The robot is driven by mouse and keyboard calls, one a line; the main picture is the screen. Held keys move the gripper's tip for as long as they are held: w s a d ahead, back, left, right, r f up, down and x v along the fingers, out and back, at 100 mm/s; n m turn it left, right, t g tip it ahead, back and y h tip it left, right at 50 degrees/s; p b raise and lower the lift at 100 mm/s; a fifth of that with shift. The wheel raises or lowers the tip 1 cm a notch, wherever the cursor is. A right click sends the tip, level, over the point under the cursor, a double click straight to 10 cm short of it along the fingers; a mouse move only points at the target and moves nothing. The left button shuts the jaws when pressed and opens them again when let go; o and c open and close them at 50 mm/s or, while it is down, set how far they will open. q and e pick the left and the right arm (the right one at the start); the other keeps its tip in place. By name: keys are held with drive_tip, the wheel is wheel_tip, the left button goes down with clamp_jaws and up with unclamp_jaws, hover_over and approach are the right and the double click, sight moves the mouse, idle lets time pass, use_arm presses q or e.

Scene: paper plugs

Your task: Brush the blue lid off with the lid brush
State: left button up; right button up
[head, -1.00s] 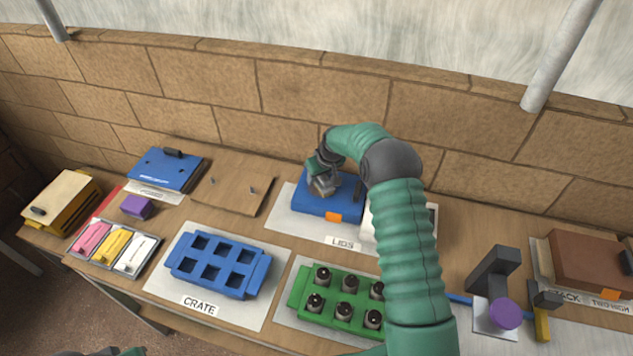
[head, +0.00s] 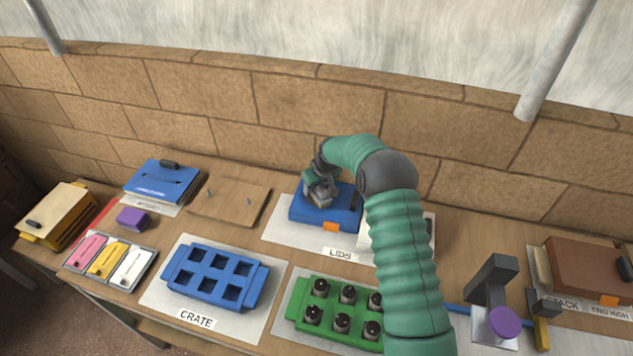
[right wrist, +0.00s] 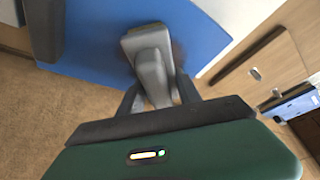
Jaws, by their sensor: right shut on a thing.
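The blue lid (head: 342,214) lies on the LIDS sheet, with a dark handle (head: 356,201) at its right and an orange tab at its front. My right gripper (head: 319,195) is over its left part. In the right wrist view the gripper (right wrist: 153,88) is shut on a grey block with a rounded grip, which looks like the lid brush (right wrist: 148,52). The brush is against or just above the blue surface (right wrist: 95,45); I cannot tell if they touch. What lies under the lid is hidden. My left gripper is out of view.
A white box (head: 365,232), partly behind my right arm, stands right of the lid. A pegged wooden board (head: 230,203) lies to the left. In front are a blue crate (head: 213,276) and a green rack (head: 326,322) with several dark-topped pieces. A brick wall (head: 290,115) stands behind.

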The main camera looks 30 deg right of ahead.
sight(307, 206)
drive_tip(key=shift+s+a+p, duration=0.85)
drive_tip(key=shift+s+a, duration=1.4)
drive_tip(key=shift+a, duration=0.3)
drive_tip(key=shift+w+r+p, duration=0.1)
drive_tip(key=shift+r+p, duration=1.95)
drive_tip(key=shift+r, duration=0.9)
drive_tip(key=shift+d, duration=0.1)
wheel_tip(307, 206, up, 3)
drive_tip(key=shift+r+p, duration=0.1)
drive_tip(key=shift+p, duration=0.95)
